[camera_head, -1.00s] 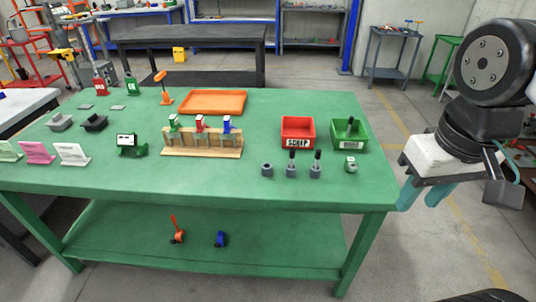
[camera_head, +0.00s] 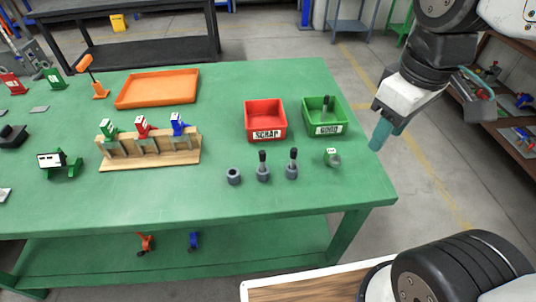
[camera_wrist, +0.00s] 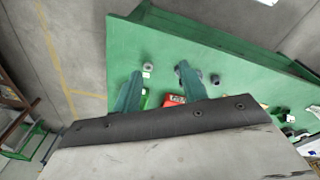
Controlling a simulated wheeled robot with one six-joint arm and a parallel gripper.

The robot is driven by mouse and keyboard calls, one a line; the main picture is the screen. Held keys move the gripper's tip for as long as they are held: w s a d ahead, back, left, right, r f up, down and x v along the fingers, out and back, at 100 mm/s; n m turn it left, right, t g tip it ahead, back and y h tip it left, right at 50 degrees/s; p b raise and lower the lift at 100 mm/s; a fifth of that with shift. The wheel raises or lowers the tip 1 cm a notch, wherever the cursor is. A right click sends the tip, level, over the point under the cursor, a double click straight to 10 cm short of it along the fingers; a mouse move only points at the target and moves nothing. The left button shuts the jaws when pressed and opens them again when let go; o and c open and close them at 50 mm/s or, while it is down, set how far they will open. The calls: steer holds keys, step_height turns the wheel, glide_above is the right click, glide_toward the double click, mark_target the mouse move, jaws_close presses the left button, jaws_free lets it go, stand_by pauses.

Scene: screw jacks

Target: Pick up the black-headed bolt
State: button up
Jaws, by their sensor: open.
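Two black-headed bolts stand upright in grey round holders near the table's front right, one on the left (camera_head: 263,157) and one on the right (camera_head: 293,156). Another black-headed piece (camera_head: 326,101) stands in the green GOOD bin (camera_head: 324,129). My gripper (camera_head: 380,135) is open and empty, with teal fingers, beyond the table's right edge in the head view. In the wrist view my gripper (camera_wrist: 160,70) shows both fingers apart over the green table. A grey holder (camera_wrist: 215,79) shows right of the fingers; the bolts are hard to make out there.
An empty grey holder (camera_head: 233,177) stands left of the bolts, and a small green-and-grey part (camera_head: 332,158) right of them. The red SCRAP bin (camera_head: 266,134) stands behind. A wooden rack (camera_head: 150,158) with coloured pieces and an orange tray (camera_head: 157,89) are farther left. The table front is clear.

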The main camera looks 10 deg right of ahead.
steer(key=w+a+f+n, duration=0.4)
steer(key=w+a+n, duration=0.3)
steer(key=n, duration=0.4)
steer(key=n+g, duration=0.1)
steer(key=n, duration=1.7)
glide_above(262, 160)
steer(key=f, duration=1)
steer(key=shift+w+d+f, duration=0.15)
steer(key=shift+w+f, duration=0.05)
steer(key=shift+f, duration=0.05)
step_height(262, 160, down, 7)
steer(key=shift+w+f, duration=0.1)
steer(key=shift+w, duration=0.05)
steer(key=shift+f, duration=0.3)
jaws_close()
